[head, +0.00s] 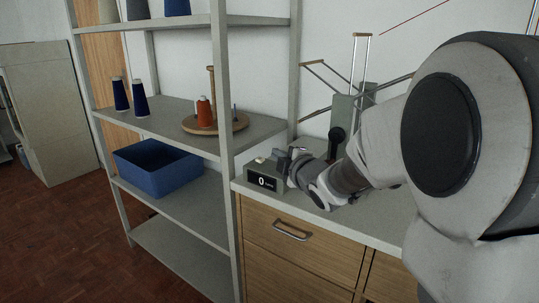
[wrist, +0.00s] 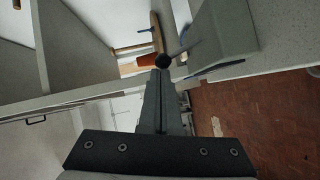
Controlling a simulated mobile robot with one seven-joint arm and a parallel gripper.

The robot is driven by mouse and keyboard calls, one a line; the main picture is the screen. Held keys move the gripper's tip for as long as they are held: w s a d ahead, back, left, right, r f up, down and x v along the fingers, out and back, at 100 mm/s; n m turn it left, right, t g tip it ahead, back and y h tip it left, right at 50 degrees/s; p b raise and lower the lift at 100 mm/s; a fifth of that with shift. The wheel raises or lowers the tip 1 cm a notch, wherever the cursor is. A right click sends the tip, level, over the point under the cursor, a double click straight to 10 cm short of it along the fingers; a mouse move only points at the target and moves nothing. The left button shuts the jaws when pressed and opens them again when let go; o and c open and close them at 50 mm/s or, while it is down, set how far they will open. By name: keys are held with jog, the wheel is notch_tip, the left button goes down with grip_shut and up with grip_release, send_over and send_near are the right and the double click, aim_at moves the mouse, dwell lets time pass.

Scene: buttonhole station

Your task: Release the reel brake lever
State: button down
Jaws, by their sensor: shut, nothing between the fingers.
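My gripper (head: 282,158) is shut and empty, pointing left above the counter, close to the grey box with a "0" display (head: 264,181). Its closed fingers also show in the wrist view (wrist: 161,76). A dark round knob on a thin rod (wrist: 163,61) shows right at the fingertips there. I cannot tell whether they touch. In the head view, a black-knobbed lever (head: 337,134) stands upright at the grey machine (head: 345,108), behind my wrist. Which of these is the reel brake lever is not clear. A pale knob (head: 260,160) sits on the display box.
A grey shelf unit (head: 228,95) stands left of the counter (head: 370,222). It holds a wooden round stand (head: 232,124) with an orange spool (head: 205,113), dark blue spools (head: 121,95) and a blue bin (head: 157,172). Thin metal arms (head: 320,71) rise behind the counter.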

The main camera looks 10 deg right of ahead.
jog(key=shift+r, duration=0.15)
jog(key=w+d+r+m+g+p, duration=0.1)
jog(key=p, duration=0.4)
jog(key=shift+r, duration=0.1)
jog(key=m+g+p, duration=0.1)
jog(key=p, duration=0.4)
jog(key=shift+w+d+r+y, duration=0.3)
jog(key=shift+w+d+r, duration=0.05)
jog(key=shift+d, duration=0.05)
jog(key=m+p, duration=0.1)
jog(key=p, duration=0.2)
jog(key=shift+w+d+g, duration=0.3)
jog(key=shift+w, duration=0.05)
jog(key=shift+w+d+f+p, duration=0.1)
jog(key=shift+f+p, duration=0.1)
jog(key=shift+p, duration=0.1)
jog(key=shift+f+b, duration=0.25)
jog(key=shift+b, duration=0.1)
jog(key=shift+r+p, duration=0.6)
jog(key=shift+r, duration=0.3)
